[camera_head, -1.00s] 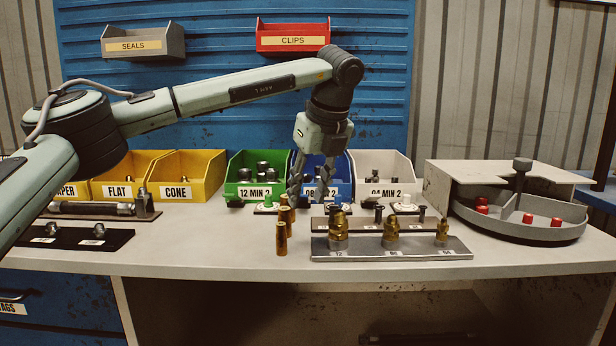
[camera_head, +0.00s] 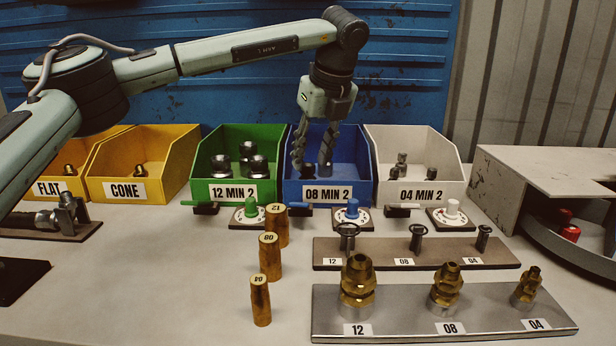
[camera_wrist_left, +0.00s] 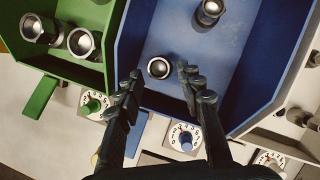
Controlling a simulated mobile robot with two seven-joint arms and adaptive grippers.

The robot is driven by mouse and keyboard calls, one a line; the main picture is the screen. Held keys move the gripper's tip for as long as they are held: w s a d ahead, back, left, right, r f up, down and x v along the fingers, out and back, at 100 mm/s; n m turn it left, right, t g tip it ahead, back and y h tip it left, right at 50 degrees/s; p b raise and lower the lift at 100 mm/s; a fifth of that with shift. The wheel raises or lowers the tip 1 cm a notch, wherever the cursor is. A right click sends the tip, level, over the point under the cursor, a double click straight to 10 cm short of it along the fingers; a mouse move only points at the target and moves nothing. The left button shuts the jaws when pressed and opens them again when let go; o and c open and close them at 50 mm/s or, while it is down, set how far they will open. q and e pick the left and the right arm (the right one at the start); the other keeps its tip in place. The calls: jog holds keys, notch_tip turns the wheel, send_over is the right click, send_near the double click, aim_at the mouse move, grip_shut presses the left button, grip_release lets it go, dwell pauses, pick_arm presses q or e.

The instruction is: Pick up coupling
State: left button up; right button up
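My left gripper (camera_head: 312,152) points down into the blue bin (camera_head: 328,194) labelled "08 MIN 2". In the left wrist view its two dark fingers (camera_wrist_left: 159,72) are apart, with nothing held between them. A round silver coupling (camera_wrist_left: 158,68) stands on the blue bin's floor and shows in the gap between the fingertips; I cannot tell the height left between them. A second silver coupling (camera_wrist_left: 209,11) stands farther up in the same bin. In the head view the fingers hide most of what is in this bin. My right gripper is not in view.
The green bin (camera_head: 233,193) and white bin (camera_head: 415,193), holding silver parts, flank the blue bin. Small dials (camera_head: 351,215) stand in front. Brass cylinders (camera_head: 270,257) and a metal rack (camera_head: 400,322) of brass fittings stand nearer. Bare table shows at front left.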

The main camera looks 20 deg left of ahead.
aim_at(311, 167)
pick_arm(q)
jog(key=x, duration=0.3)
jog(key=p+x, duration=0.1)
jog(key=x, duration=0.1)
jog(key=shift+s+d+f, duration=0.15)
jog(key=shift+s+f, duration=0.05)
jog(key=shift+f, duration=0.3)
grip_shut()
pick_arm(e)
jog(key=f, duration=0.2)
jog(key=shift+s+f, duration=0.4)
pick_arm(q)
jog(key=shift+r, duration=0.15)
